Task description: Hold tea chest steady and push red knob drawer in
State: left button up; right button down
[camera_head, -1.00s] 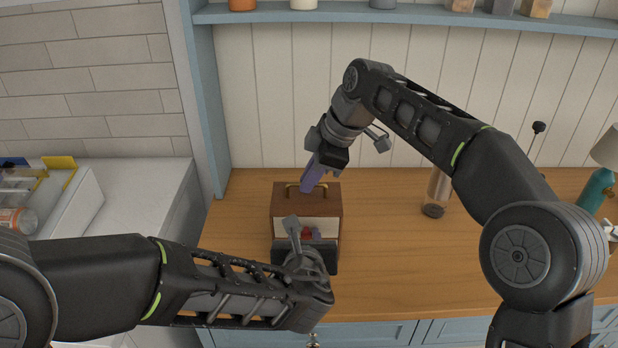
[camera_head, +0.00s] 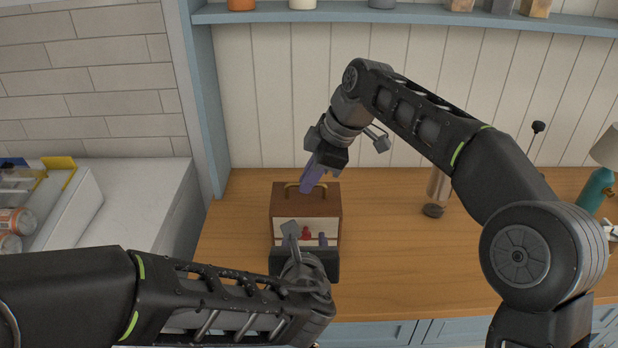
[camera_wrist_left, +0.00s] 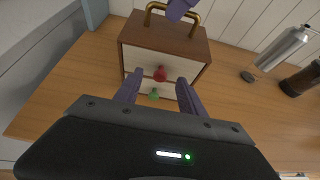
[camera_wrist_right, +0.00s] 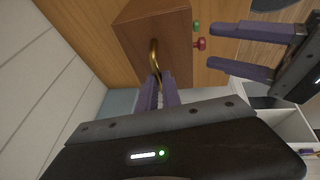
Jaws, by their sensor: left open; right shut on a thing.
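The tea chest (camera_head: 306,203) is a brown wooden box with a brass handle (camera_wrist_left: 155,13) on top and cream drawer fronts. It stands upright on the wooden counter. The red knob (camera_wrist_left: 160,73) is on the upper drawer, with the green knob (camera_wrist_left: 153,94) below it. Both drawer fronts look about flush, though a small gap would be hard to see. My right gripper (camera_wrist_right: 158,76) is shut on the brass handle from above. My left gripper (camera_wrist_left: 159,78) is open and empty in front of the chest, its fingers either side of the red knob in its wrist view.
A metal-and-dark cylinder (camera_head: 438,192) stands to the right of the chest. A teal lamp (camera_head: 597,188) is at the far right. The counter (camera_head: 400,260) between is clear. A white bin (camera_head: 60,205) with cans is at the left, and a blue shelf (camera_head: 420,18) runs above.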

pick_arm(q)
jog(key=shift+v, duration=1.05)
pick_arm(e)
jog(key=shift+s+f, duration=0.1)
jog(key=shift+f, duration=0.25)
pick_arm(q)
jog(key=shift+f, duration=0.1)
pick_arm(e)
jog(key=c, duration=1.5)
grip_release()
jog(key=shift+r, duration=0.2)
jog(key=shift+o, duration=0.2)
jog(key=shift+d+r, duration=0.15)
jog(key=shift+r, duration=0.4)
jog(key=s+d+r, duration=0.3)
jog(key=s+d, duration=0.3)
jog(key=d, duration=0.6)
jog(key=shift+d+r, duration=0.15)
jog(key=shift+r, duration=0.05)
